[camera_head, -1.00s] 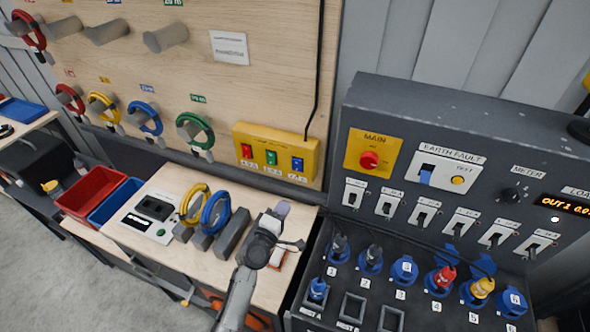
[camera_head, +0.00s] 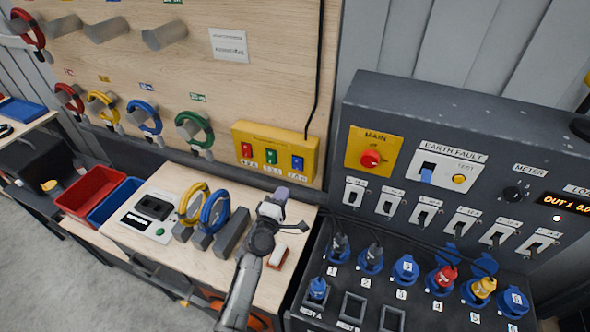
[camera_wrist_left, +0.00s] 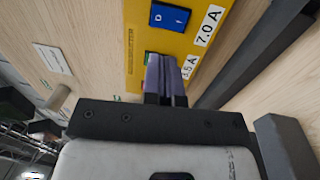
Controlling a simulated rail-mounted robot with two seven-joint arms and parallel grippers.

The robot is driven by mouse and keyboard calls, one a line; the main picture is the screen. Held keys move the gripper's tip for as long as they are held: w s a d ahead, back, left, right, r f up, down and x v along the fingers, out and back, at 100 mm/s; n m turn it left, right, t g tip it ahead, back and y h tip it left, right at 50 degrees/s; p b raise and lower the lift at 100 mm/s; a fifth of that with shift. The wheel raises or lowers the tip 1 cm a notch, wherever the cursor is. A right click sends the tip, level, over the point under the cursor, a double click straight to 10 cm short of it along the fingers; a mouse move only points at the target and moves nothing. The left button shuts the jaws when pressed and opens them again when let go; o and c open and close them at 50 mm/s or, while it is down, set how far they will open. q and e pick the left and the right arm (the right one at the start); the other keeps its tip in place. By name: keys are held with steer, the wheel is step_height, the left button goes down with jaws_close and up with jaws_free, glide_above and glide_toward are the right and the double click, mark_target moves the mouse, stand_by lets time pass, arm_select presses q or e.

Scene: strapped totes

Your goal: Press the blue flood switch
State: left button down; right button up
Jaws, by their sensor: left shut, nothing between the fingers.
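The blue flood switch (camera_head: 298,163) is the right one of three rocker switches on the yellow box (camera_head: 270,140) on the wooden panel. In the left wrist view the blue switch (camera_wrist_left: 169,17) shows clear at the top, beside a "7.0 A" label. My left gripper (camera_head: 279,194) is below the box, its pale purple fingertips shut together and empty, apart from the switch in the head view. In the left wrist view the fingers (camera_wrist_left: 166,75) overlap the lower part of the yellow box and partly hide the green switch (camera_wrist_left: 156,59). My right gripper is out of view.
A black cable hangs down to the box's right end. On the bench below stand blue and yellow cable coils (camera_head: 214,212) on grey holders. To the right is a dark console (camera_head: 460,120) with switches and plugs. Red and blue bins (camera_head: 90,189) are at left.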

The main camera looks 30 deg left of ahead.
mark_target(298, 162)
arm_select(q)
steer(key=w+b, duration=0.1)
steer(key=w, duration=0.2)
steer(key=w+a+r+b, duration=0.1)
steer(key=w, duration=0.3)
steer(key=w+b, duration=0.2)
steer(key=w, duration=0.1)
steer(key=shift+w+a+r, duration=0.2)
steer(key=shift+w+a, duration=0.05)
steer(key=shift+w, duration=0.05)
